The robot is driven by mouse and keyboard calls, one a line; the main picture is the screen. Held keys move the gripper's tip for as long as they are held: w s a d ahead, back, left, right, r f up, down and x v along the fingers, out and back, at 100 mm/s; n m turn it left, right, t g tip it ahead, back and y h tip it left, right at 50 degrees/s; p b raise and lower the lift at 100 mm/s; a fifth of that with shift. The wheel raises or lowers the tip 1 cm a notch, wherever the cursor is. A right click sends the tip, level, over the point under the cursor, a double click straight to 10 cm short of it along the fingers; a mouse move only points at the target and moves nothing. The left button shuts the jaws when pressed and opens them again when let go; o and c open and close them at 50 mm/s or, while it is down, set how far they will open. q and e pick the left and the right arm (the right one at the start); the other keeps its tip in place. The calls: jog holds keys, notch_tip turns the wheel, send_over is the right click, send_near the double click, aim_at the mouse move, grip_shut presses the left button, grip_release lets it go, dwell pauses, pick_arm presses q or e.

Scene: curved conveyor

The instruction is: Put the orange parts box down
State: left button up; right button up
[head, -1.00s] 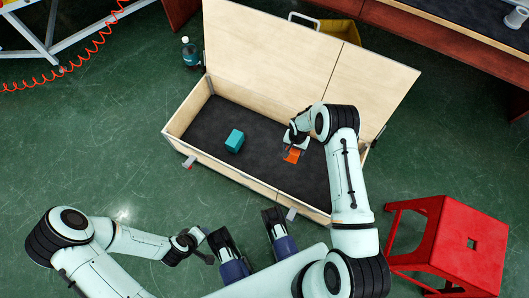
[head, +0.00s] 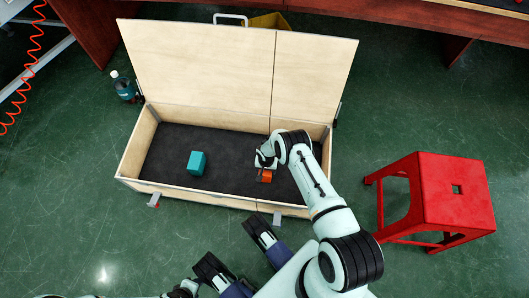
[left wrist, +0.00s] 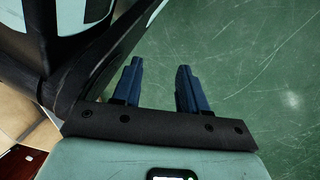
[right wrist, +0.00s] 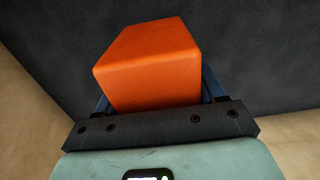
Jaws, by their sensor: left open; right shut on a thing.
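The orange parts box (head: 264,176) is inside the open wooden chest (head: 134,158), in its right part. My right gripper (head: 264,166) is shut on it, and the arm hides part of it. In the right wrist view the orange parts box (right wrist: 150,62) fills the space between the fingers, over the chest's dark floor. I cannot tell whether it touches the floor. My left gripper (left wrist: 157,85) is open and empty, above the green floor outside the chest.
A teal box (head: 197,163) stands on the chest floor, left of the orange one. The chest's lid (head: 200,65) is raised at the back. A red stool (head: 455,195) stands to the right. A bottle (head: 122,87) stands at the left. The middle of the chest floor is clear.

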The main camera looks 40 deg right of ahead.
jog(key=shift+f, duration=0.8)
notch_tip(320, 180, down, 3)
jog(key=shift+f+b, duration=0.2)
jog(key=shift+b, duration=0.95)
jog(key=shift+f, duration=0.35)
pick_arm(q)
jog(key=s+f+g, duration=0.2)
jog(key=s+f, duration=0.1)
jog(key=s, duration=0.2)
jog(key=shift+s+a, duration=0.35)
pick_arm(e)
jog(key=shift+f, duration=0.2)
jog(key=o, duration=1.3)
jog(key=shift+r, duration=0.1)
